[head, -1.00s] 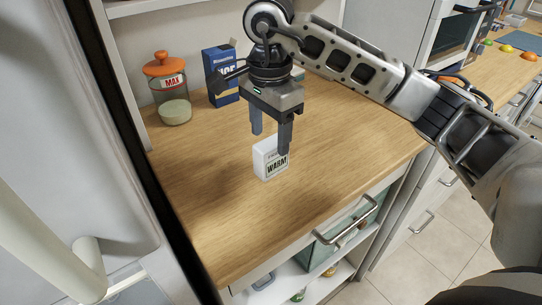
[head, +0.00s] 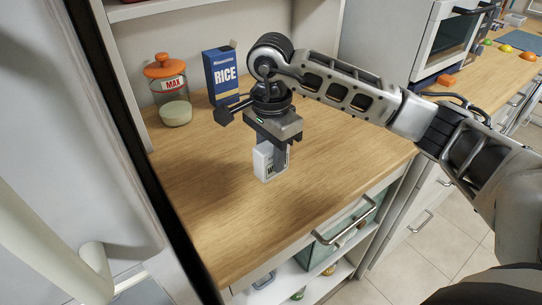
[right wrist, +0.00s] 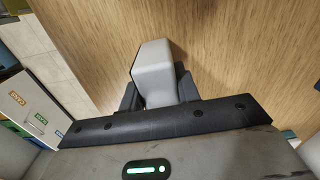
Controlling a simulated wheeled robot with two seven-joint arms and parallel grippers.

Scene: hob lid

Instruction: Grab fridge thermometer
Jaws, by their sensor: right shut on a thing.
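The fridge thermometer is a small white block (head: 262,163) with dark lettering on its front, partly covered by a finger. It stands upright on the wooden counter (head: 220,215). My right gripper (head: 272,160) points down over it and is shut on it, one finger on each side. In the right wrist view the white thermometer (right wrist: 154,73) sits between the two dark fingers (right wrist: 157,88). My left gripper is not in view.
A jar with an orange lid (head: 173,95) and a blue rice box (head: 221,75) stand at the back of the counter. A fridge door with a handle (head: 60,240) is at the left. The counter's front is clear, above a drawer handle (head: 346,220).

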